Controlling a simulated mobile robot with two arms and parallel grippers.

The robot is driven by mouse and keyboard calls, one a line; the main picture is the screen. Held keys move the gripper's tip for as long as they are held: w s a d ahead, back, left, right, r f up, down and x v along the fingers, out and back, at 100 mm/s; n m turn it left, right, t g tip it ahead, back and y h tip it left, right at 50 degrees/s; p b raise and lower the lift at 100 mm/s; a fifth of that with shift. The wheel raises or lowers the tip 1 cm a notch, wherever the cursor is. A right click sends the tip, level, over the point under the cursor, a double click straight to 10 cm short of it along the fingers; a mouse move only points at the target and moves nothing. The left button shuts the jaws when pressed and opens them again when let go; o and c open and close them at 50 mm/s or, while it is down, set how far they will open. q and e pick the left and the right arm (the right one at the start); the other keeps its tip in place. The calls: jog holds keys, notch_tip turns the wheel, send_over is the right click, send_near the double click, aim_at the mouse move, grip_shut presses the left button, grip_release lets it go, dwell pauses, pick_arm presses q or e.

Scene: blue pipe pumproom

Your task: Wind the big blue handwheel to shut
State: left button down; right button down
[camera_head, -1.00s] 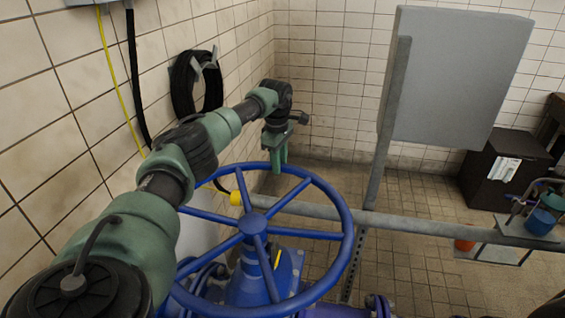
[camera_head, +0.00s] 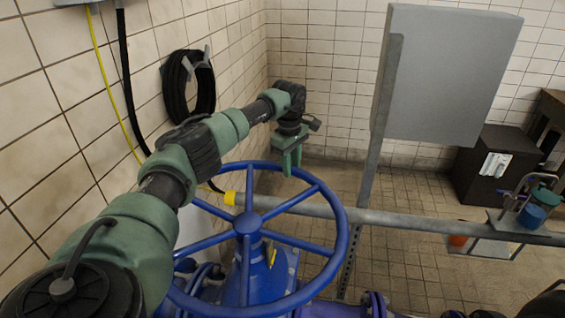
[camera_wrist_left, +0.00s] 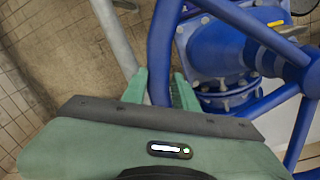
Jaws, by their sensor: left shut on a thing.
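The big blue handwheel (camera_head: 341,222) lies roughly level on top of a blue valve (camera_head: 262,268), with several spokes running to its hub. My left gripper (camera_head: 291,168) is at the far side of the wheel, pointing down, its green fingers at the rim. In the left wrist view the blue rim (camera_wrist_left: 160,50) runs between the two fingers (camera_wrist_left: 160,90), and the gripper is shut on it. The blue valve body (camera_wrist_left: 215,50) shows beside the rim there. My right gripper is not in view.
A grey pipe (camera_head: 410,219) runs behind the wheel, with a grey post and cabinet (camera_head: 440,75) above it. A tiled wall with a coiled black hose (camera_head: 188,85) stands close on the left. A dark box (camera_head: 495,170) stands at the back right.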

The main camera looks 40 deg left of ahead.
aim_at(336, 202)
pick_arm(q)
jog(key=d+m, duration=0.1)
jog(key=d, duration=0.1)
jog(key=d+m, duration=0.1)
jog(key=d, duration=0.2)
jog(key=d+m, duration=0.2)
jog(key=d, duration=0.1)
jog(key=shift+s+f, duration=0.1)
jog(key=shift+f, duration=0.2)
jog(key=s+d+m, duration=0.1)
jog(key=d, duration=0.1)
jog(key=s+d+m+b, duration=0.1)
jog(key=d, duration=0.2)
jog(key=d+m, duration=0.2)
jog(key=d, duration=0.1)
jog(key=shift+s+b, duration=0.35)
jog(key=shift+s, duration=0.05)
jog(key=shift+s+d+r+m, duration=0.1)
jog(key=shift+s+d+m, duration=0.45)
jog(key=shift+d, duration=0.4)
jog(key=shift+d+m+h, duration=0.1)
jog(key=shift+m+h, duration=0.15)
jog(key=shift+h, duration=0.05)
jog(key=c, duration=1.1)
grip_release()
jog(key=shift+d, duration=0.1)
jog(key=shift+r, duration=0.15)
